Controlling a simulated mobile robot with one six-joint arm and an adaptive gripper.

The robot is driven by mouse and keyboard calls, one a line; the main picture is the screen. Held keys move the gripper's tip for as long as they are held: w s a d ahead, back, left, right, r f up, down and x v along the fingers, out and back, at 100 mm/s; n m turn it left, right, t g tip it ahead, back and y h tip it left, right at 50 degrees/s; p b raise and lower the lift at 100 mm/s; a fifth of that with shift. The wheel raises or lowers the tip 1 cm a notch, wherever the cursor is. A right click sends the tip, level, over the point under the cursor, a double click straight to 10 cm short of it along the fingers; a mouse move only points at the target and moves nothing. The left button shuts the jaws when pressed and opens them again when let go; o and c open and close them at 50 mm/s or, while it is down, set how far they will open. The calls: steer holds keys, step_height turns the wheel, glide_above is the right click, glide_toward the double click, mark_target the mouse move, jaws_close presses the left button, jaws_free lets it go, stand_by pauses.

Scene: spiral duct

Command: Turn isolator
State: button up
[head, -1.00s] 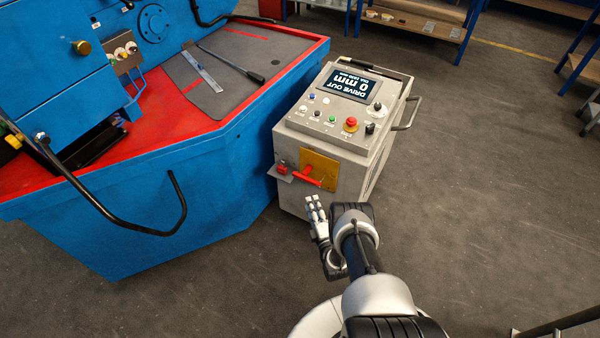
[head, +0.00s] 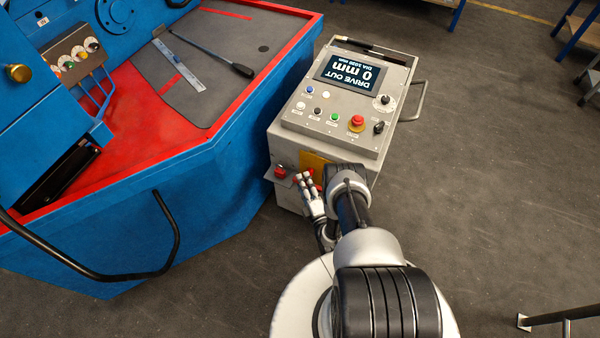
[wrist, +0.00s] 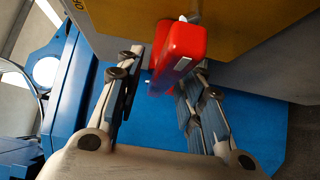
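The isolator's red handle (wrist: 178,55) sits on a yellow plate (wrist: 225,22) on the front side of the grey control console. In the wrist view my gripper (wrist: 160,78) is open, with one finger on each side of the handle's near end; I cannot tell whether either finger touches it. In the head view my gripper (head: 308,184) is close in front of the yellow plate (head: 316,159) and hides most of the handle.
The grey console (head: 345,110) has a display, several buttons and a red emergency stop (head: 356,122) on top. A small red part (head: 281,171) is left of the plate. The blue machine (head: 215,170) stands close on the left.

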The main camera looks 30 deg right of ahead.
steer(key=shift+w, duration=0.25)
jaws_close()
stand_by(0.4)
